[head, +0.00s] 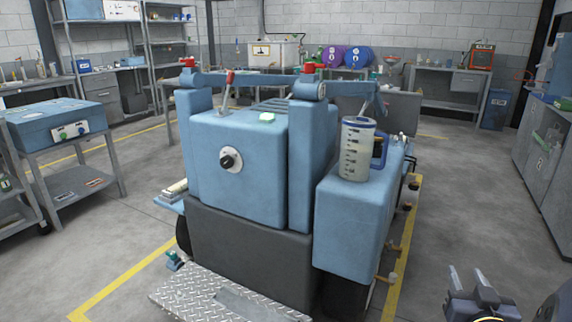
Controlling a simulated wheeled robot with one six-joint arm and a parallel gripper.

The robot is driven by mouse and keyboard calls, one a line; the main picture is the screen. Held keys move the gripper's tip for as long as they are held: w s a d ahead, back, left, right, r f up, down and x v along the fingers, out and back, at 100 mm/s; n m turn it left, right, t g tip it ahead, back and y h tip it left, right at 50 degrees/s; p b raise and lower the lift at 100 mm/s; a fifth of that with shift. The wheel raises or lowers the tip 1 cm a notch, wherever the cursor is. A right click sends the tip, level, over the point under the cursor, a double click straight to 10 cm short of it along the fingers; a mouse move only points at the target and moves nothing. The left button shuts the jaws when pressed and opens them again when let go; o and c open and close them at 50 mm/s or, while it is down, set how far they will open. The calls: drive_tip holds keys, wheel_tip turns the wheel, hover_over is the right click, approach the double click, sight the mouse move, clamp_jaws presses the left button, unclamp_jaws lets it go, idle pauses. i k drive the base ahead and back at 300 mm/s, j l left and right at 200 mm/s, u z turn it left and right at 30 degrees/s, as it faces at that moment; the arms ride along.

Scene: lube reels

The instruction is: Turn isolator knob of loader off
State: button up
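The loader (238,200) is a blue machine with a dark grey lower body in the middle of the head view. Its isolator knob (228,161) is a small black knob on a round white plate on the upright blue face turned toward me. A light mark shows on the knob, but its exact setting is too small to read. My gripper (469,279) is at the lower right, well apart from the knob and to the right of the loader. Its two fingers stand apart with nothing seen between them. Part of it is cut off by the frame's bottom edge.
A clear measuring jug (356,150) with a blue rim stands on the loader's right block. A metal tread plate (215,297) juts out at the loader's front. A cart with a blue box (55,124) stands left. Grey cabinets (545,150) line the right; floor between is clear.

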sight(226, 162)
drive_tip(key=i+j, duration=0.2)
drive_tip(key=j, duration=0.25)
drive_tip(key=i+j+z, duration=0.1)
drive_tip(key=j, duration=0.35)
drive_tip(key=i+j+z, duration=0.1)
drive_tip(key=i+j, duration=0.2)
drive_tip(key=j, duration=0.15)
drive_tip(key=i+j, duration=0.2)
drive_tip(key=j, duration=0.3)
drive_tip(key=i+j+z, duration=0.1)
drive_tip(key=j, duration=0.4)
drive_tip(key=i+j, duration=0.2)
drive_tip(key=j, duration=0.3)
drive_tip(key=i+j+z, duration=0.15)
drive_tip(key=j, duration=0.3)
drive_tip(key=i+j, duration=0.15)
drive_tip(key=j, duration=0.4)
